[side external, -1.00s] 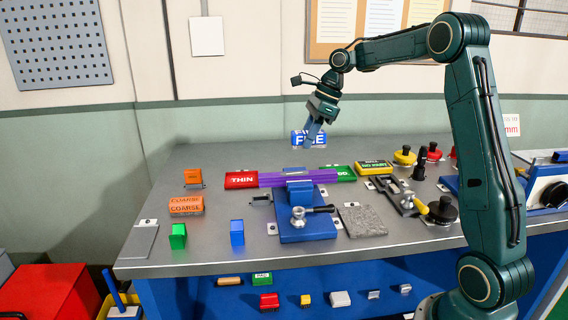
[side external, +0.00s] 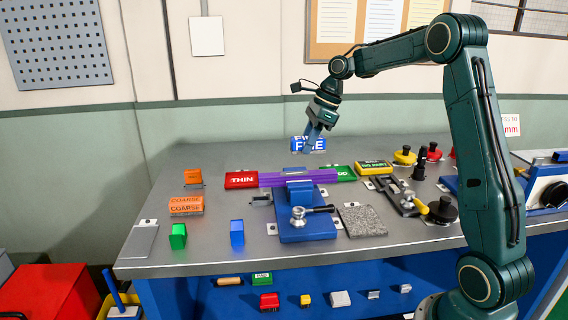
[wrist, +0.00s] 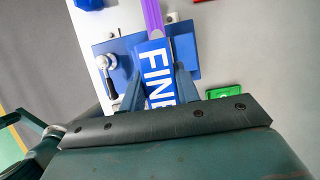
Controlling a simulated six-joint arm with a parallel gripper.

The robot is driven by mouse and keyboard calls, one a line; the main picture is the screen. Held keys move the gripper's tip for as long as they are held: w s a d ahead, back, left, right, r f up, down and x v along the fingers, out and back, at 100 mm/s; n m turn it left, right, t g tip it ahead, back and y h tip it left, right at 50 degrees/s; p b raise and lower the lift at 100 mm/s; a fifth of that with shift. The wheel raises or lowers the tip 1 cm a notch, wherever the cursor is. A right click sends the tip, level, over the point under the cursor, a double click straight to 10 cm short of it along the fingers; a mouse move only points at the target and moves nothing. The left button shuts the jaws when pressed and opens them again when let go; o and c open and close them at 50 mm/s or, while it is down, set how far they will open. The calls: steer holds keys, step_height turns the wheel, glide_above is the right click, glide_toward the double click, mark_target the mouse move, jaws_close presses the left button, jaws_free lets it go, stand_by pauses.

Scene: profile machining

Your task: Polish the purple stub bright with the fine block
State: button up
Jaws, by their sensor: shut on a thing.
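The purple stub (side external: 270,180) is a long ribbed bar lying across the blue vise (side external: 315,229) on the bench. Its end also shows in the wrist view (wrist: 153,16). My gripper (side external: 310,138) is shut on the blue-and-white fine block (side external: 308,146), marked FINE, and holds it above and behind the bar in the side view. In the wrist view the fine block (wrist: 154,68) sits between the fingers (wrist: 158,90) and covers part of the bar and vise. A gap shows between block and bar in the side view. The face under the block is hidden.
A red THIN tray (side external: 241,180) and a green tray (side external: 345,173) flank the bar. Orange coarse blocks (side external: 186,206) stand at the left, with green (side external: 178,236) and blue (side external: 237,232) blocks in front. A yellow-and-black box (side external: 373,168) and black clamp (side external: 398,195) stand right.

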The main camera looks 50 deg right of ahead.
mark_target(300, 173)
steer(key=shift+f, duration=2.75)
steer(key=shift+w+a+f, duration=0.4)
steer(key=shift+w+f, duration=0.05)
steer(key=shift+f, duration=0.1)
steer(key=shift+c, duration=0.3)
steer(key=shift+w+a, duration=2.1)
steer(key=shift+s+d, duration=2.5)
steer(key=shift+w+a, duration=2.4)
steer(key=shift+s+d, duration=2.2)
steer(key=v, duration=0.2)
steer(key=shift+r, duration=3.25)
steer(key=shift+f, duration=0.25)
